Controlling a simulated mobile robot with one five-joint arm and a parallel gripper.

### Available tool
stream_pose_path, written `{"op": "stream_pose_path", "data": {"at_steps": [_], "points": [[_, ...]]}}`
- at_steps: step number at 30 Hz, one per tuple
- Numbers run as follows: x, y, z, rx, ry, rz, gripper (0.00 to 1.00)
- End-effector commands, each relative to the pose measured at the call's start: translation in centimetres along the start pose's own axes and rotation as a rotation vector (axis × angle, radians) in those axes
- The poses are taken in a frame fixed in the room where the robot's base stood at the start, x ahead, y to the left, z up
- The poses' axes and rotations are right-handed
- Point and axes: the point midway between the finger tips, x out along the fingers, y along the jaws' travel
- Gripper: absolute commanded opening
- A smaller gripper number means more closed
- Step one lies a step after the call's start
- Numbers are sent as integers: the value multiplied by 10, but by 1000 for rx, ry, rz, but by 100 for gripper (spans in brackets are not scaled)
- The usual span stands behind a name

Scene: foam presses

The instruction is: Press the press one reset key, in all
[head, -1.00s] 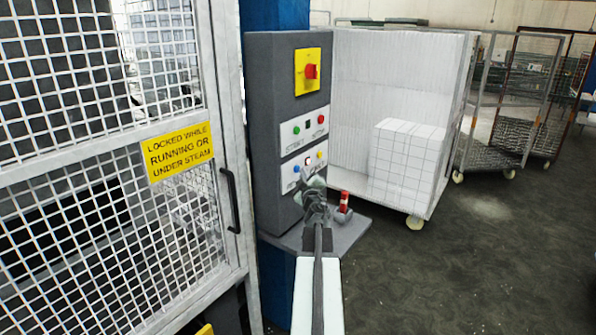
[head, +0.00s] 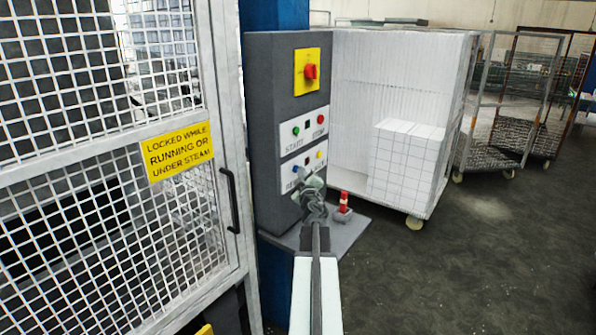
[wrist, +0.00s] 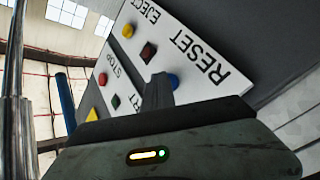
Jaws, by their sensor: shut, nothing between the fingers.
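The grey control box (head: 268,120) stands beside the mesh guard. Its lower plate (head: 306,171) has a blue reset key (head: 296,169), a dark square lamp (head: 307,161) and a yellow eject key (head: 319,155). In the wrist view, upside down, the blue key (wrist: 174,80) shows beside my fingertip, partly hidden by it, near the word RESET. The lamp (wrist: 147,53) is dark red there. My gripper (wrist: 160,88) is shut and empty, its tip right at the blue key; I cannot tell whether they touch. It also shows in the head view (head: 311,187) before the lower plate.
The upper plate (head: 304,129) has a green start key and a red stop key, with a red knob (head: 311,71) on yellow above. A small red and white object (head: 344,202) stands on the ledge right of my arm. A white cart (head: 400,120) stands behind.

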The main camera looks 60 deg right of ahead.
Motion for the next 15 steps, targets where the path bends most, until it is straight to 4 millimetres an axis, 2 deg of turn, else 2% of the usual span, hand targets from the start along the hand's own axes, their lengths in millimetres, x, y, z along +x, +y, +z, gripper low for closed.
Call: {"op": "stream_pose_path", "data": {"at_steps": [15], "points": [[-7,5,5,1,1,0,0]]}}
